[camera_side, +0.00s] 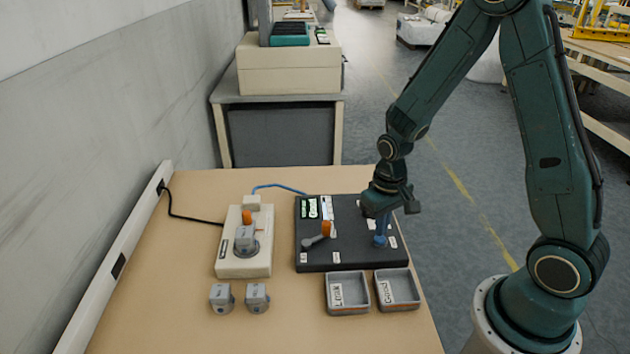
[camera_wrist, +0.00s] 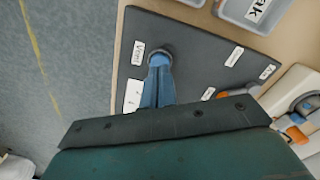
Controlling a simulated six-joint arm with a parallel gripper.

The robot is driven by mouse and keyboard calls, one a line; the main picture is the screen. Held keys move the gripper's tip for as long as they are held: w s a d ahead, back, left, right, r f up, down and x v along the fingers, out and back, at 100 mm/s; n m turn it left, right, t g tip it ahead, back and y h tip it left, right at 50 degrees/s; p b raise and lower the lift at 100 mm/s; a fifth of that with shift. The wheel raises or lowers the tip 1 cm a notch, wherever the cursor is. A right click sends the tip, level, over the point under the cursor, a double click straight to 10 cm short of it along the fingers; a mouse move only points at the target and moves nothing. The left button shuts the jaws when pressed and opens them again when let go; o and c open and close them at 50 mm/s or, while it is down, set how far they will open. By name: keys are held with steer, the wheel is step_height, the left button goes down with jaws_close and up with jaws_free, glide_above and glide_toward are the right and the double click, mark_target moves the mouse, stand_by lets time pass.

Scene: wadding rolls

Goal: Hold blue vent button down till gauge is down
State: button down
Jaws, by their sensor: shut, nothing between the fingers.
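A black panel (camera_side: 345,262) lies on the table, and it also fills the middle of the wrist view (camera_wrist: 195,45). My gripper (camera_side: 380,240) points down at its right part. In the wrist view my blue fingers (camera_wrist: 160,60) are shut together, their tips at a dark round ring beside the "Vent" label (camera_wrist: 137,53). The vent button itself is hidden under the fingertips; I cannot tell how far it is pressed. A green-and-white display (camera_side: 310,207) and a pale upright strip (camera_side: 327,207) sit at the panel's far left. I cannot make out a gauge reading.
An orange-tipped lever (camera_side: 320,235) stands on the panel's left half. A cream fixture (camera_side: 230,262) holding a grey part is to the left, with two loose grey parts (camera_side: 221,298) (camera_side: 257,298) before it. Two labelled trays (camera_side: 347,307) (camera_side: 397,303) sit in front. A blue hose (camera_side: 278,186) runs behind.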

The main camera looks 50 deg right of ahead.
steer(key=shift+f, duration=0.9)
steer(key=shift+r, duration=0.15)
stand_by(2.0)
steer(key=shift+r, duration=3.35)
steer(key=r, duration=0.1)
step_height(320, 180, up, 11)
steer(key=n+t, duration=0.1)
steer(key=t, duration=0.2)
glide_above(380, 239)
steer(key=s+a, duration=0.3)
steer(key=s, duration=0.1)
steer(key=s+a+r+n+t, duration=0.2)
steer(key=s+r, duration=0.6)
steer(key=s, duration=0.2)
steer(key=shift+a+t, duration=0.2)
steer(key=shift+t, duration=0.1)
steer(key=shift+w, duration=0.1)
